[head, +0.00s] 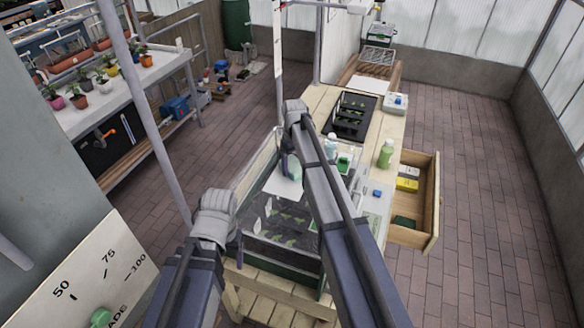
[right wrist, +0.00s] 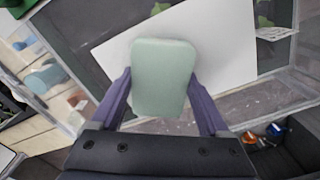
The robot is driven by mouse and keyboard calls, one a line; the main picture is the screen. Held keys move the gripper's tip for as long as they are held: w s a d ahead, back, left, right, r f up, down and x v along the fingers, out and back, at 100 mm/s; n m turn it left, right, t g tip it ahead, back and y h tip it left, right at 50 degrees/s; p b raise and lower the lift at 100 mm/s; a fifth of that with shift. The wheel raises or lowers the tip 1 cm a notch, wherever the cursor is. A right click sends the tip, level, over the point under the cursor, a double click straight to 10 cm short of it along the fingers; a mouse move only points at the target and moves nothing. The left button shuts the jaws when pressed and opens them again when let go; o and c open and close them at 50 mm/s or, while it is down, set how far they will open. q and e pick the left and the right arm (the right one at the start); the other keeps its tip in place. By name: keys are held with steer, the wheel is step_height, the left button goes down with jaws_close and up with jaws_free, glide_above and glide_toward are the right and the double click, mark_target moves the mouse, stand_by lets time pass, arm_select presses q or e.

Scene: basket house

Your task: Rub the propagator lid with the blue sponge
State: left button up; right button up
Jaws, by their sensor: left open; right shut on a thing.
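The propagator (head: 279,222) is a box with a clear lid over dark trays of seedlings, standing on the near end of the wooden bench. A white sheet (head: 283,187) shows at its far part; it also shows in the right wrist view (right wrist: 228,45). My right gripper (right wrist: 163,88) is shut on a pale green-blue, rounded block (right wrist: 163,75) that looks like a sponge. In the head view the block (head: 294,168) is over the sheet; I cannot tell whether it touches. My left gripper (head: 233,243) is open beside the propagator's near left side, its fingers mostly hidden.
Right of the propagator stand a green bottle (head: 386,153) and a small blue item (head: 377,193). An open drawer (head: 426,205) juts out to the right. A black seedling tray (head: 354,115) lies farther back. A pole (head: 150,115) rises on the left.

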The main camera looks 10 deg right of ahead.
mark_target(288, 182)
steer(key=shift+w+d, duration=0.5)
steer(key=shift+w, duration=0.2)
steer(key=shift+w+d, duration=0.45)
steer(key=shift+w, duration=0.2)
steer(key=shift+s+a+f, duration=0.1)
steer(key=shift+s+a, duration=0.55)
steer(key=shift+s, duration=0.3)
steer(key=shift+s+a+f, duration=0.1)
steer(key=shift+s+a, duration=0.55)
steer(key=shift+s, duration=0.3)
steer(key=shift+s+a, duration=0.1)
steer(key=shift+a, duration=0.05)
steer(key=shift+s+a+r, duration=0.1)
steer(key=shift+s+a, duration=0.45)
steer(key=shift+s, duration=0.2)
steer(key=shift+s+a+r, duration=0.1)
steer(key=shift+s+a, duration=0.4)
steer(key=shift+s, duration=0.25)
